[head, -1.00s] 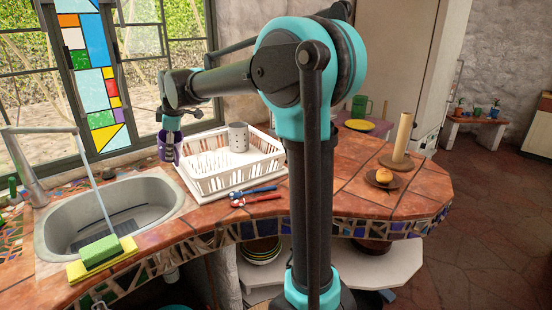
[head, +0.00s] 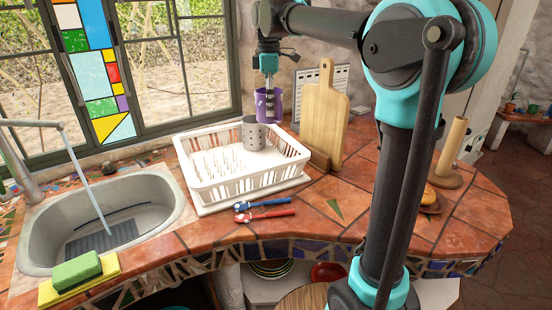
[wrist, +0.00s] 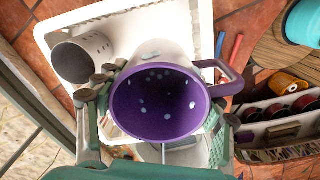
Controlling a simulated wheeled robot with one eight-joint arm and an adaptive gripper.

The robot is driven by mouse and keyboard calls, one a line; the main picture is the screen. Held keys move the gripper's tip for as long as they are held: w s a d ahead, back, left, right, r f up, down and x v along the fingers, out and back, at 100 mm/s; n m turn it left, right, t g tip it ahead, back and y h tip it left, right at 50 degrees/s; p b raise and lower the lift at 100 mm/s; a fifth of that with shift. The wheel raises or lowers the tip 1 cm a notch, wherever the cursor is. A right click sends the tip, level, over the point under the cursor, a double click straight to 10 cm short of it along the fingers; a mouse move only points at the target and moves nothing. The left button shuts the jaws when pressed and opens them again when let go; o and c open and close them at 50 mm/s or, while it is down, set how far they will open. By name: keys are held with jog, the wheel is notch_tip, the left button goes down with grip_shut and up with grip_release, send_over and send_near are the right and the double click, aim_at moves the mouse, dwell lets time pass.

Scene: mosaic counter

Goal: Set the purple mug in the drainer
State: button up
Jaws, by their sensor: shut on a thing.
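The purple mug (head: 262,106) is upright in the head view, held in the air at the back right of the white drainer (head: 232,192). My gripper (head: 269,98) is shut on it from above. In the wrist view the purple mug (wrist: 158,104) shows its open, white-speckled inside, with its handle to the upper right. The drainer (wrist: 130,16) shows below and beyond it, partly hidden by the mug. The drainer has a row of upright prongs and holds a grey perforated cup (head: 254,134), which overlaps the mug's lower part in the head view.
A wooden cutting board (head: 322,118) stands right of the drainer. Blue and red handled utensils (head: 264,215) lie in front of it. The sink (head: 105,213), with running tap and green sponge (head: 77,271), is at left. A wooden upright post (head: 452,145) stands at right.

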aim_at(269, 121)
notch_tip(269, 121, down, 18)
jog(key=shift+r, duration=0.1)
dwell(0.4)
jog(key=o, duration=1.4)
jog(key=shift+c, duration=0.2)
notch_tip(269, 121, up, 12)
jog(key=shift+r, duration=0.1)
